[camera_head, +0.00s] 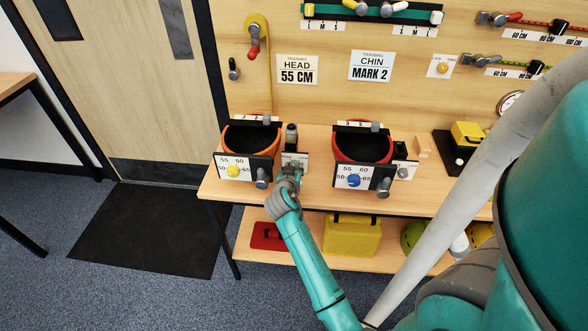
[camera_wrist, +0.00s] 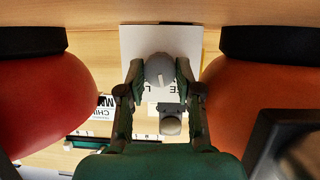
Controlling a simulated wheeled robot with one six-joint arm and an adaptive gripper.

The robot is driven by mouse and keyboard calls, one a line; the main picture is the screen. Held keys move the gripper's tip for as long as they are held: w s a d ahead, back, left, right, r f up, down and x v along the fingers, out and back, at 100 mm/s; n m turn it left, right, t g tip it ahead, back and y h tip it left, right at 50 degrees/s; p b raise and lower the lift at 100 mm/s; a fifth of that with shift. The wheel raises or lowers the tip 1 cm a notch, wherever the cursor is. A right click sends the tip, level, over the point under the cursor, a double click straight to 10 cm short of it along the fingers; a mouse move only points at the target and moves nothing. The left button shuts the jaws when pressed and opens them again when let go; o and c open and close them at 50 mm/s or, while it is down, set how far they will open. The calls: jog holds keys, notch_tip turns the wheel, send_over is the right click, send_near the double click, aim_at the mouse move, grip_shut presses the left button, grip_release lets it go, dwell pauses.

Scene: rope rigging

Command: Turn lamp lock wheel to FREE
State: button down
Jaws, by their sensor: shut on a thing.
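The lamp lock wheel is a round grey knob (camera_wrist: 160,66) with a short pale mark, on a white label plate (camera_wrist: 187,42). Parts of the plate's lettering show beside the knob; the rest is covered, so I cannot tell which word the mark points to. My gripper (camera_wrist: 160,74) has its two fingers on either side of the knob and is shut on it. In the head view my gripper (camera_head: 290,171) is at the small white plate (camera_head: 296,156) between the two helmet stands and hides the wheel.
An orange helmet (camera_head: 274,139) is close on the left and a red helmet (camera_head: 336,145) on the right, with dial plates in front. A dark-topped post (camera_head: 291,133) stands behind the plate.

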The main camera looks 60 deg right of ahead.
jog(key=shift+n+g, duration=0.5)
jog(key=shift+n, duration=0.2)
jog(key=c, duration=0.8)
grip_release()
jog(key=v, duration=1.2)
jog(key=shift+a+f, duration=0.15)
jog(key=shift+f, duration=0.1)
